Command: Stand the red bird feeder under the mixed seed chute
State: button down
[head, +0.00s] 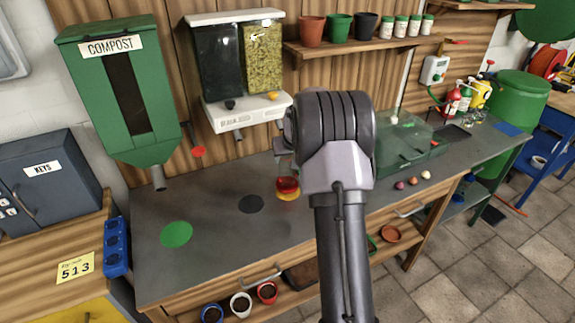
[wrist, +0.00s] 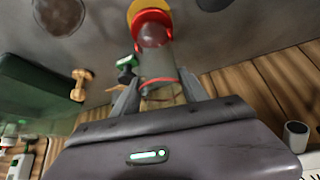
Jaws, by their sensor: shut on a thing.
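The red bird feeder has a red tray (head: 287,185) that shows low in the head view, at or just above a yellow disc (head: 286,196) on the grey bench. In the wrist view its clear tube (wrist: 157,68) runs between my fingers, with the red rim (wrist: 152,18) beyond. My gripper (wrist: 158,92) is shut on the tube; in the head view my arm hides most of it. The seed dispenser (head: 236,112) hangs on the wall behind, with a dark-filled bin and a bin of yellow-green mixed seed (head: 262,58). I cannot tell whether the tray touches the bench.
A black disc (head: 251,204) and a green disc (head: 176,234) lie on the bench to the left. The green compost bin (head: 120,90) hangs at left. A clear green-tinted box (head: 405,145) stands right of my arm.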

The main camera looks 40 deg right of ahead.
notch_tip(320, 180, down, 2)
jog(key=shift+d+f, duration=0.1)
jog(key=shift+f, duration=0.15)
jog(key=shift+s, duration=0.1)
jog(key=shift+f+b, duration=0.15)
jog(key=shift+b, duration=0.2)
jog(key=c, duration=0.6)
grip_release()
